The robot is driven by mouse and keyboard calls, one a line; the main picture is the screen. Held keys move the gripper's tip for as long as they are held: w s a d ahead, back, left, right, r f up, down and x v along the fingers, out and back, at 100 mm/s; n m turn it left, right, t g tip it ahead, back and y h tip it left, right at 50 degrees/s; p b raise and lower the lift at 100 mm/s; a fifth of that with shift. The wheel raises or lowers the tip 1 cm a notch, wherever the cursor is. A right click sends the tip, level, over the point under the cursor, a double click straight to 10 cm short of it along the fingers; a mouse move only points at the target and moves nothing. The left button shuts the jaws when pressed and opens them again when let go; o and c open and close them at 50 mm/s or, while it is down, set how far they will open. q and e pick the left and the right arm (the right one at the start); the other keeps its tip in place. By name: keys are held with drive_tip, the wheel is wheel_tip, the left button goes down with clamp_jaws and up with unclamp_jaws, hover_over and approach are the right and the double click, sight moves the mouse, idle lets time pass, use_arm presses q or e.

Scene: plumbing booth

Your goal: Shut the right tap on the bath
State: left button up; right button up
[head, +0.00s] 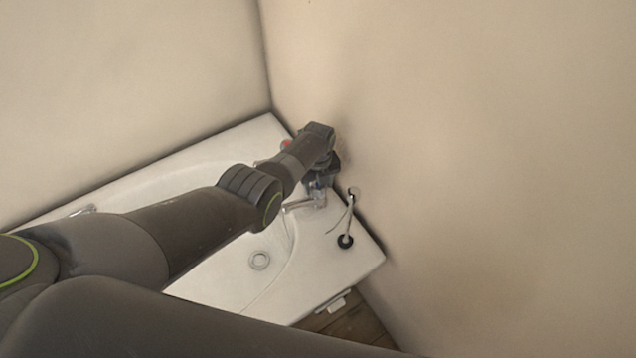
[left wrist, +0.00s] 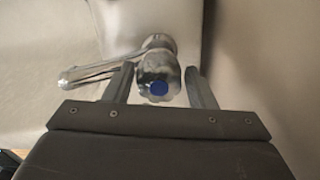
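The bath (head: 215,155) is white and stands in the corner. The tap with a blue-dotted chrome knob (left wrist: 158,82) is at the right end of the bath; in the head view a little of it (head: 317,192) shows below my gripper. A chrome spout (left wrist: 95,70) reaches out to the left. My left gripper (left wrist: 160,80) is open, with one finger on each side of the blue-dotted knob. A narrow gap seems to show on both sides, but contact is hard to judge. A red-marked part (head: 286,143) shows partly behind my left arm. My right gripper is not in view.
A beige wall (head: 480,150) rises close to the right of the tap and gripper. A thin hose with a black end (head: 346,241) stands on the bath's right rim.

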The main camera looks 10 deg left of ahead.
use_arm(q)
drive_tip(key=shift+o, duration=1.3)
drive_tip(key=shift+r, duration=0.1)
drive_tip(key=shift+r+p, duration=0.35)
wheel_tip(320, 180, up, 6)
drive_tip(key=p, duration=0.3)
drive_tip(key=shift+f, duration=0.15)
wheel_tip(320, 180, up, 11)
drive_tip(key=p, duration=0.2)
